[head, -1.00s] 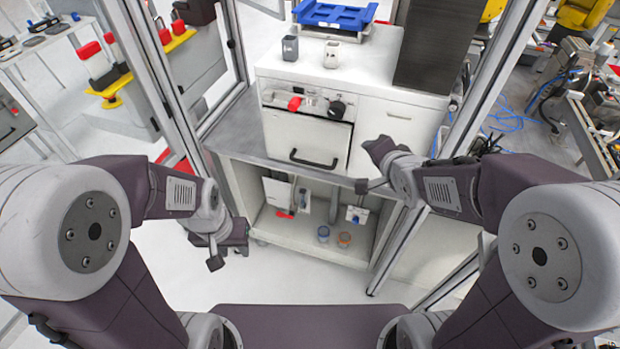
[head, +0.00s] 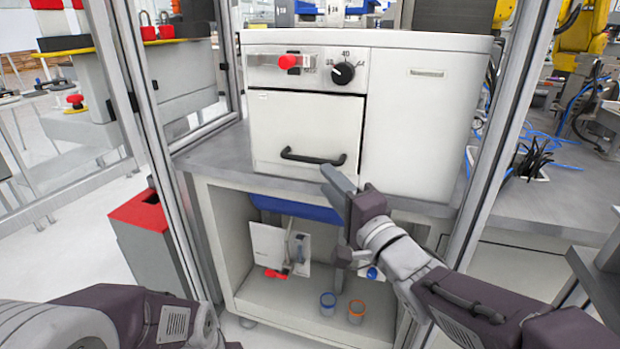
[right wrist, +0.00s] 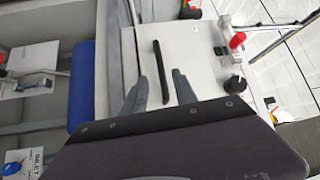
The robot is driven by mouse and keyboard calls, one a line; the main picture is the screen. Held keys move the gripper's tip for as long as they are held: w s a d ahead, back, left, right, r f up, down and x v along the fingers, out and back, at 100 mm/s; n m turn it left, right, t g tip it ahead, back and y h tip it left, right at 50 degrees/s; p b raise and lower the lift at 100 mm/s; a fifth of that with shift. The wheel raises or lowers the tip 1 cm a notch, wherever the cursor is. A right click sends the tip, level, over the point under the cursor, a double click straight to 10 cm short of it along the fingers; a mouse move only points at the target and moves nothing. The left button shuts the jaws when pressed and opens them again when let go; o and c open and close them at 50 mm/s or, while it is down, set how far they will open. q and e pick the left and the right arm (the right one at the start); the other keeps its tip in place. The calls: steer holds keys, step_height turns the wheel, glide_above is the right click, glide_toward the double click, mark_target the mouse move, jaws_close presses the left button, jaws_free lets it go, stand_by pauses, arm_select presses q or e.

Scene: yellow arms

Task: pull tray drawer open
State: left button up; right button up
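The white machine's square front panel (head: 303,125) is closed flush, with a black bar handle (head: 313,157) near its lower edge. The handle also shows in the right wrist view (right wrist: 161,68). My right gripper (head: 340,180) is just right of and below the handle's right end. In the right wrist view its two fingers (right wrist: 159,76) are spread, with one end of the handle between them in the picture. I cannot tell whether they touch it. My left arm shows at lower left in the head view; its gripper is out of frame.
A red knob (head: 288,62) and a black dial (head: 342,73) sit above the panel. Metal frame posts stand at both sides. A grey counter (head: 225,155) runs below the machine. A blue part (head: 293,208) and two small cups (head: 328,303) are underneath.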

mark_target(312, 162)
steer(key=b+x, duration=0.2)
steer(key=x, duration=0.6)
steer(key=shift+w+f, duration=0.1)
steer(key=shift+w, duration=0.05)
steer(key=shift+w+a, duration=0.2)
steer(key=shift+w, duration=0.2)
jaws_close()
stand_by(0.8)
